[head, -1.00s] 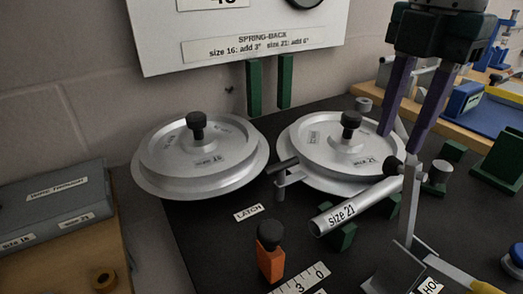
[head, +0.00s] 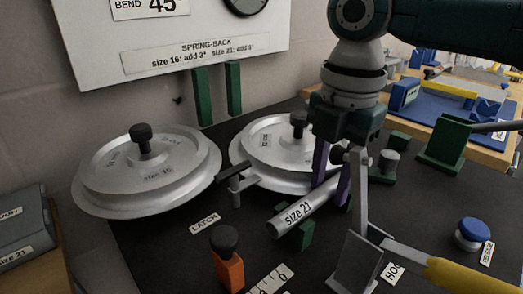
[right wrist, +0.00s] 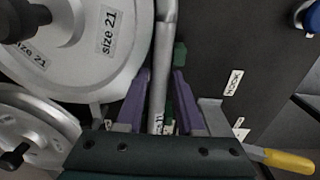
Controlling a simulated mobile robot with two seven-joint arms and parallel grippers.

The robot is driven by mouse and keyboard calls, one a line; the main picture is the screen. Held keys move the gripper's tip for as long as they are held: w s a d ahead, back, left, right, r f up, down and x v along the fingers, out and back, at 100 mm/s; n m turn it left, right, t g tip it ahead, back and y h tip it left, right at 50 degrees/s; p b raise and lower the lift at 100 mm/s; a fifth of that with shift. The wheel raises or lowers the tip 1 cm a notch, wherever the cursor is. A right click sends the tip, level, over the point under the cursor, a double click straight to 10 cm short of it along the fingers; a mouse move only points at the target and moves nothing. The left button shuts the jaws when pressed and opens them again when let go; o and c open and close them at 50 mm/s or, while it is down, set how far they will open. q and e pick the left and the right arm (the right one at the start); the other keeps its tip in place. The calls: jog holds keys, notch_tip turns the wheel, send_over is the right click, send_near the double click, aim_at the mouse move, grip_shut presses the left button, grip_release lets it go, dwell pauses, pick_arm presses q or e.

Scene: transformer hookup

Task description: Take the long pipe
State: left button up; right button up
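The long pipe (head: 292,215) is a grey metal tube labelled "size 21". It lies on the bender beside the size 21 wheel (head: 270,146), its labelled end toward the front left. My right gripper (head: 330,190) points down over the pipe, its purple fingers on either side of it. In the right wrist view the pipe (right wrist: 161,70) runs between the two fingers (right wrist: 160,85), with a small gap visible on the right side, so the gripper is open around it. My fingers hide part of the pipe in the head view. My left gripper is not in view.
The size 16 wheel (head: 110,185) stands at the left. A grey lever with a yellow handle (head: 470,278) rises close to my right gripper. An orange latch post (head: 228,266) stands in front. Green blocks (head: 443,148) and a blue button (head: 471,231) are on the right.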

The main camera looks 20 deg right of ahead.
jog(key=shift+c, duration=0.2)
grip_shut()
jog(key=shift+r, duration=0.1)
dwell(0.4)
